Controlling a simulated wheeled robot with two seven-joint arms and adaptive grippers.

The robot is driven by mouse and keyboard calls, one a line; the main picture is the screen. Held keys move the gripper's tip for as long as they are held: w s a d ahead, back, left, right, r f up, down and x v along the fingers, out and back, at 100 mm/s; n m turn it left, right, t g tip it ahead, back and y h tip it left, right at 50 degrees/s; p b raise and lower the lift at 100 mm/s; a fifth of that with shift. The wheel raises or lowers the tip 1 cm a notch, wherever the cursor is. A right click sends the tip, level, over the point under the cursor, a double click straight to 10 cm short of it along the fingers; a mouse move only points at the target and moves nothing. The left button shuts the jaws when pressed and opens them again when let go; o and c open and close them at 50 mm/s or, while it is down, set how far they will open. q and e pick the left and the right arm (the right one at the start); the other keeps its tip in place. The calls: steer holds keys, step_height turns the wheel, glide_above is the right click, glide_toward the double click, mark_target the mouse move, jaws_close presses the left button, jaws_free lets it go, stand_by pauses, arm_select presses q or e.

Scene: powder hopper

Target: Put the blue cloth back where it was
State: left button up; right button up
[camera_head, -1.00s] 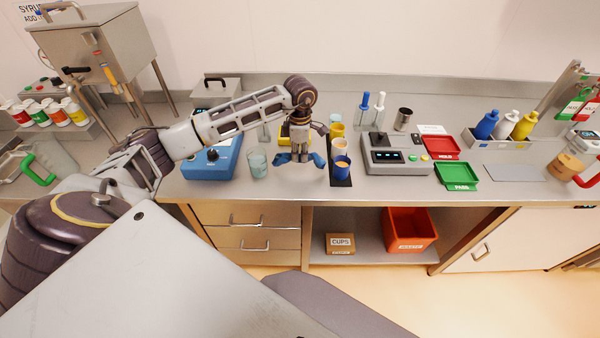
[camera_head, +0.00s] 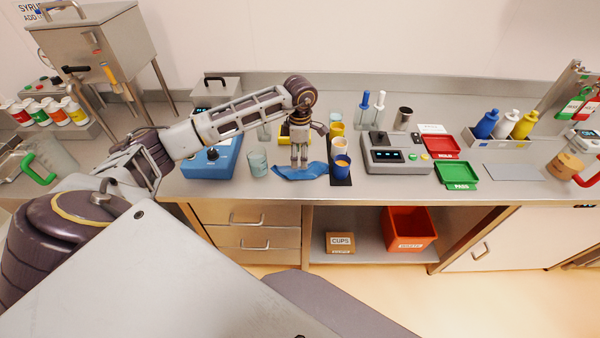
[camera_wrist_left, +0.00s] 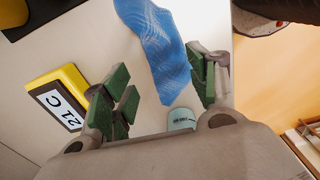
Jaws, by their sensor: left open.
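The blue cloth (camera_head: 300,172) lies crumpled on the steel counter, between a clear glass and the row of cups. My left gripper (camera_head: 299,163) points down over it and is open. In the left wrist view the cloth (camera_wrist_left: 158,50) lies on the counter beyond the spread green-padded fingers (camera_wrist_left: 158,95), and nothing is held between them. My right gripper is not in view.
A clear glass (camera_head: 258,163) stands left of the cloth. A dark strip with several cups (camera_head: 341,167) stands close on its right. A grey scale (camera_head: 396,155) stands further right.

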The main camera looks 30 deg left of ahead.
arm_select(q)
step_height(320, 180, up, 12)
stand_by(0.9)
stand_by(0.8)
